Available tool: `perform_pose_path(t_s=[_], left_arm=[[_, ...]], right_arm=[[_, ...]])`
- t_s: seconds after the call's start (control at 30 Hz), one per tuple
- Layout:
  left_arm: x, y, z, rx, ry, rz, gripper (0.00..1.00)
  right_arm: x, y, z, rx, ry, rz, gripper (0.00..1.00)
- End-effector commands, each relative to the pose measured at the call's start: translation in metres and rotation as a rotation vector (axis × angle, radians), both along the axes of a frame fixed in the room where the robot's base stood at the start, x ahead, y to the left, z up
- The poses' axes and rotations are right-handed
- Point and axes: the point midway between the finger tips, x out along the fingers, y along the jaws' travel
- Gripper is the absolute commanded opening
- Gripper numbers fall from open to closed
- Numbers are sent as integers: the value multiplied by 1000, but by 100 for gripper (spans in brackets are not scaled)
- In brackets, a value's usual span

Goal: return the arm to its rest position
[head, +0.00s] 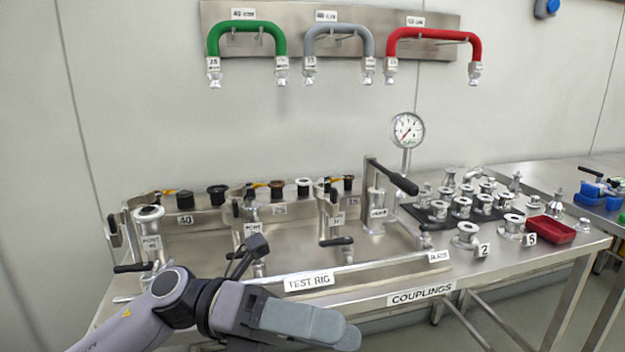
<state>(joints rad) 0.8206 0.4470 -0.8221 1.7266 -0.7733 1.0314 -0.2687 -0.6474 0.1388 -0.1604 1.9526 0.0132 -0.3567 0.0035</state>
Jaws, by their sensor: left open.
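My left arm (150,318) comes in from the lower left and reaches to the right along the front edge of the bench. My left gripper (340,328) is at its end, in front of the label "TEST RIG". It is open, and I see nothing between its fingers, though they overlap from this angle. The gripper appears apart from the bench fittings; the exact gap to the front edge cannot be told. My right arm and gripper are not in view.
The steel bench holds a test rig (290,262) with upright ports and black handles. A pump lever (392,177) and a gauge (407,130) stand behind. Couplings (465,203) and a red tray (550,230) are at right. Green, grey and red hoses (433,36) hang on the wall.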

Motion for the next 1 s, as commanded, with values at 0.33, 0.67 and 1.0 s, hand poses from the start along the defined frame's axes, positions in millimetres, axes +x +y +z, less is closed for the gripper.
perform_pose_path(t_s=[0.33,0.67,1.0], left_arm=[[49,26,-19,-393,708,334,86],[80,99,-133,-645,1425,715,86],[3,182,-300,-803,2144,1156,86]], right_arm=[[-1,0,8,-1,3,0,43],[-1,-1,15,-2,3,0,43],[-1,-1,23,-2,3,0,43]])
